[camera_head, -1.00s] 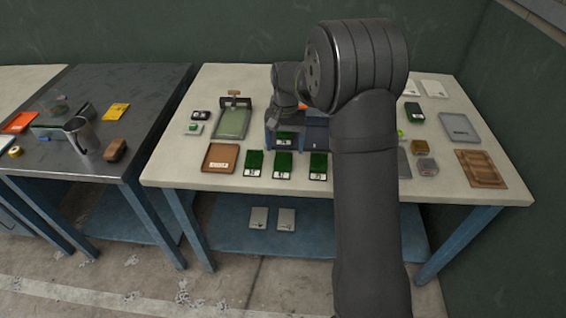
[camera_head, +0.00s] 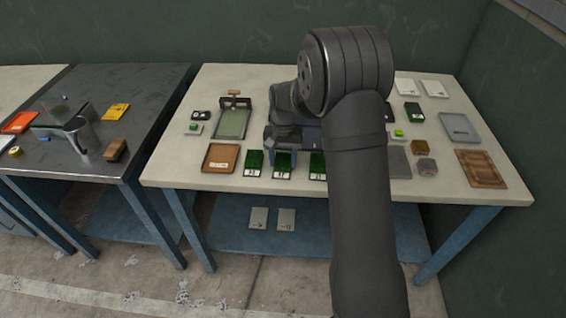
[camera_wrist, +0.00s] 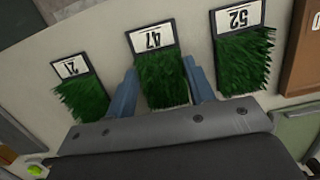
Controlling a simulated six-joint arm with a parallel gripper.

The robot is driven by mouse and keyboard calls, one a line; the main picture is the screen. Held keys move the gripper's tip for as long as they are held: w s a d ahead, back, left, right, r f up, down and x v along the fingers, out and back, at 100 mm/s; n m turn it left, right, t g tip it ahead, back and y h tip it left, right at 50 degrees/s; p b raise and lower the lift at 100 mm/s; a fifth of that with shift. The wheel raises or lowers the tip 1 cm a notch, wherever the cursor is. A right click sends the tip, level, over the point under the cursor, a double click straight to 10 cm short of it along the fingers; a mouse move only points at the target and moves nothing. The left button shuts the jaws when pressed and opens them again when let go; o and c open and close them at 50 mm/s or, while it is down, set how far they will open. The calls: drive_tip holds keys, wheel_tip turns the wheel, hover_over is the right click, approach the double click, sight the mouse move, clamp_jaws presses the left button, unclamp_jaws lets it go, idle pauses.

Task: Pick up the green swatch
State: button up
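Several green turf swatches with numbered white labels show. Three sit in a row along the table's front: 52 (camera_head: 254,163) on the left, 47 (camera_head: 283,168) in the middle, and one (camera_head: 317,166) partly hidden by my arm. The wrist view shows 52 (camera_wrist: 243,62), 47 (camera_wrist: 161,80) and 21 (camera_wrist: 80,97). My gripper (camera_wrist: 160,85) is open, its blue fingers on either side of swatch 47, with gaps showing. In the head view my gripper (camera_head: 285,155) is over the middle swatch's rear part. Another green swatch (camera_head: 413,113) lies at the back right.
A brown tray (camera_head: 220,158) lies left of the row, with a green-bedded device (camera_head: 232,122) behind it. A wooden tray (camera_head: 481,168) and grey tray (camera_head: 460,127) lie right.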

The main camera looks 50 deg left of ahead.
sight(285, 162)
drive_tip(key=shift+r, duration=0.45)
drive_tip(key=r, duration=0.4)
drive_tip(key=shift+w+d, duration=0.3)
drive_tip(key=w+d+r, duration=0.6)
drive_tip(key=d, duration=0.3)
drive_tip(key=w+a, duration=0.2)
drive_tip(key=w, duration=1.2)
drive_tip(key=s+a+f, duration=0.1)
drive_tip(key=a+f, duration=0.1)
drive_tip(key=a, duration=0.1)
drive_tip(key=s+a+f, duration=0.1)
drive_tip(key=a+f, duration=0.1)
drive_tip(key=a, duration=0.1)
drive_tip(key=s+a+f, duration=0.1)
drive_tip(key=a+f, duration=0.1)
drive_tip(key=a, duration=0.2)
drive_tip(key=shift+s+a, duration=0.1)
drive_tip(key=shift+s, duration=0.15)
drive_tip(key=shift+a+f, duration=0.1)
drive_tip(key=shift+a, duration=0.05)
drive_tip(key=shift+f, duration=1.9)
drive_tip(key=shift+f, duration=0.15)
